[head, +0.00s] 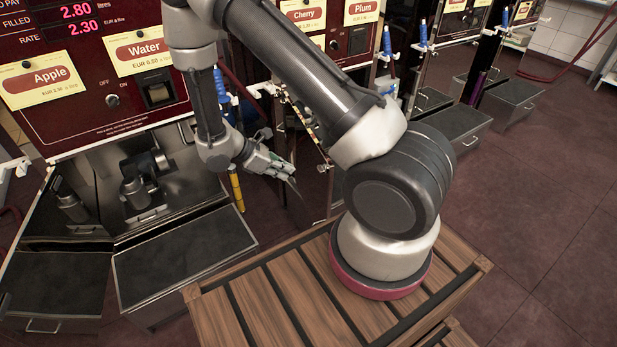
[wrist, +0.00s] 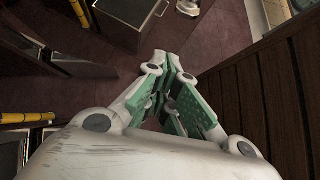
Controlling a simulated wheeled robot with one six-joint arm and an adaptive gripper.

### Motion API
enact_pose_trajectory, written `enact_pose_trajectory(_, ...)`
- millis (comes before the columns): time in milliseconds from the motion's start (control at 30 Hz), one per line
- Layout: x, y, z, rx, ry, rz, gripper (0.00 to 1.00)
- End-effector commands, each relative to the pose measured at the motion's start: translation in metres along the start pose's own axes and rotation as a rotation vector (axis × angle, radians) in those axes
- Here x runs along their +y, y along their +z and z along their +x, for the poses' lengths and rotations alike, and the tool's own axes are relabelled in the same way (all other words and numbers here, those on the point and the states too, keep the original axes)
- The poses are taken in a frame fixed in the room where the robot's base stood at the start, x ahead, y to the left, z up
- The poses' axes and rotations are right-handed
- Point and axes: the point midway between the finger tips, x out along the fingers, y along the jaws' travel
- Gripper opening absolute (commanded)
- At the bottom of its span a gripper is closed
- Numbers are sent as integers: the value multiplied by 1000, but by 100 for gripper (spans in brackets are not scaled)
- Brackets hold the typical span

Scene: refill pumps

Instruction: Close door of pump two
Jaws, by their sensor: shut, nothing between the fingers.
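Pump two, a dark red cabinet with Cherry and Plum labels (head: 345,17), stands at the upper middle of the head view, partly hidden by my arm. A dark upright panel (head: 307,150) below it, seen nearly edge-on, looks like its door standing out from the cabinet; my arm covers much of it, and its exact angle cannot be told. My gripper (head: 288,172) is just left of this panel, low, fingers pointing right; touching or apart cannot be told. In the wrist view, its green-padded fingers (wrist: 176,62) are shut with nothing held. The door is not clearly identifiable there.
The Apple and Water pump (head: 85,75) stands at left, with a dark tray box (head: 180,262) in front. More boxes (head: 510,100) stand below pumps at right. A yellow-banded post (head: 237,190) is left of my gripper. Dark red floor (head: 540,210) lies clear at right.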

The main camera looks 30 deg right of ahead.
Motion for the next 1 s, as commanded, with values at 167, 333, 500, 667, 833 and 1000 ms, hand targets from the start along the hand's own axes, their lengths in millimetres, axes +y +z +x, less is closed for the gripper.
enact_pose_trajectory(167,-1,1,41,-3,-6,0,0)
enact_pose_trajectory(333,-2,3,74,-1,-6,2,0)
enact_pose_trajectory(500,-1,21,90,0,-4,3,0)
enact_pose_trajectory(667,-1,28,96,0,-3,3,0)
enact_pose_trajectory(833,-1,29,98,0,-2,2,0)
enact_pose_trajectory(1000,-1,29,97,0,-2,2,0)
